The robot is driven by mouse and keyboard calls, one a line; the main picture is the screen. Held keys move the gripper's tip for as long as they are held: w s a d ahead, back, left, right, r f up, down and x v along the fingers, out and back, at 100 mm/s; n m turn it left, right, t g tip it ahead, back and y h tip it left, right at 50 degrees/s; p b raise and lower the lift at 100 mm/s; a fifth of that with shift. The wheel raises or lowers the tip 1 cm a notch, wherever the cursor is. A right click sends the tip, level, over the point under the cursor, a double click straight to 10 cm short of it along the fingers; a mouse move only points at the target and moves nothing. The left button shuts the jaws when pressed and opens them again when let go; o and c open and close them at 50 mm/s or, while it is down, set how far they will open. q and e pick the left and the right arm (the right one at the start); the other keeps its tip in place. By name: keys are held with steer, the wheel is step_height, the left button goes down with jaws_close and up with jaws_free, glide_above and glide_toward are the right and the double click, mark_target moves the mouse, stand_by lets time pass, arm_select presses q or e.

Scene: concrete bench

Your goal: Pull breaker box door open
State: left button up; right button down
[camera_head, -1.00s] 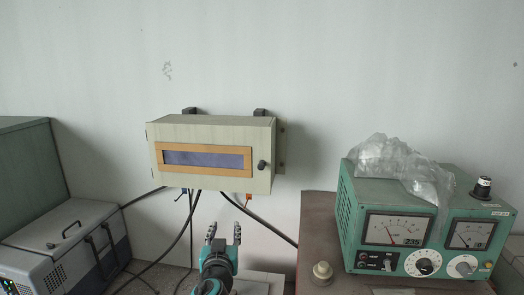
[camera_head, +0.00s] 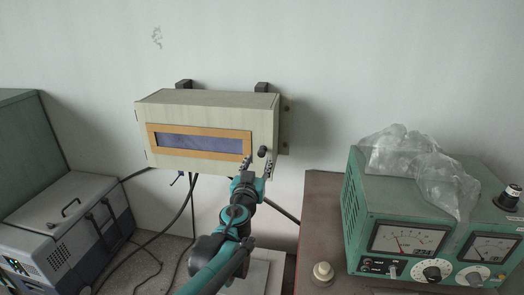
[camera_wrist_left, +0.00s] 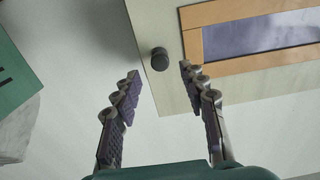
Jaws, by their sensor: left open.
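The breaker box (camera_head: 195,105) is a pale beige box on the wall, with an orange-framed dark window (camera_head: 200,143) in its front door. The door lies flush with the box and looks shut. A round black knob (camera_head: 263,151) sits at the door's right side; the left wrist view shows it too (camera_wrist_left: 160,59). My left gripper (camera_head: 257,165) is open, with its fingertips close to the knob. In the left wrist view the knob appears beyond the fingertips and between them, not gripped. My right gripper is in neither view.
A green meter unit (camera_head: 362,195) with clear plastic on top stands on a brown cabinet (camera_head: 320,215) at the right. A grey case (camera_head: 65,215) stands at the left. Dark cables (camera_head: 185,210) hang below the box. Bare wall surrounds the box.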

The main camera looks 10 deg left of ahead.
mark_target(261, 155)
arm_select(q)
steer(key=w+p, duration=0.1)
steer(key=w, duration=0.5)
steer(key=shift+w+f, duration=0.15)
steer(key=shift+w, duration=0.05)
steer(key=shift+s, duration=0.2)
steer(key=shift+w, duration=0.1)
jaws_close()
